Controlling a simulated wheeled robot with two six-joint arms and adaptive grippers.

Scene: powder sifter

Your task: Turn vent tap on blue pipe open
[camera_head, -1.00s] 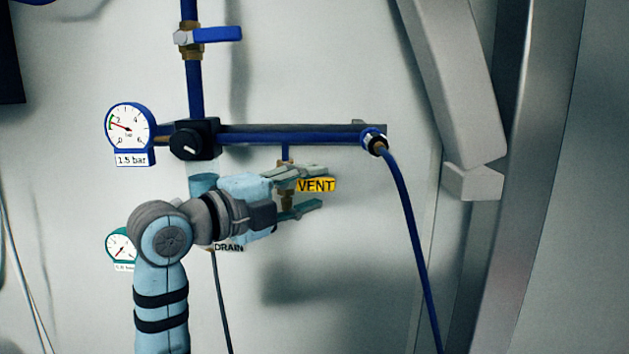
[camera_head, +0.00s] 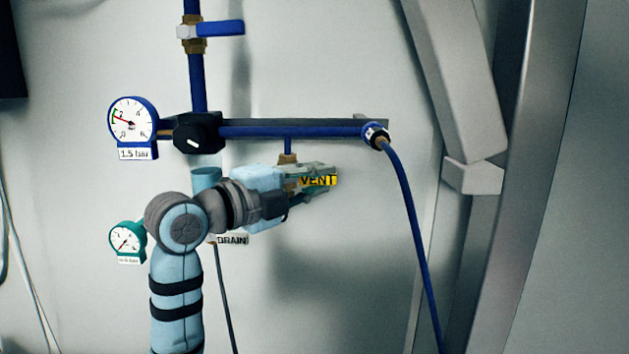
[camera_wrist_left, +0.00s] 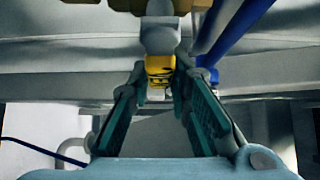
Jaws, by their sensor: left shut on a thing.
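The vent tap (camera_head: 287,159) hangs under the blue pipe (camera_head: 280,131) in the head view. Its brass top shows, and a yellow VENT tag (camera_head: 320,180) is beside it. My left gripper (camera_head: 318,174) comes in from the left and is shut on the tap, hiding most of its lower part. The tap's exact turn is hidden. My right gripper is not in view.
A blue-handled valve (camera_head: 218,28) sits above on the vertical pipe. A black knob (camera_head: 198,133) and a blue gauge (camera_head: 133,119) are left of the tap. A teal gauge (camera_head: 127,237) and DRAIN label (camera_head: 232,240) are lower. A blue hose (camera_head: 410,220) hangs on the right.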

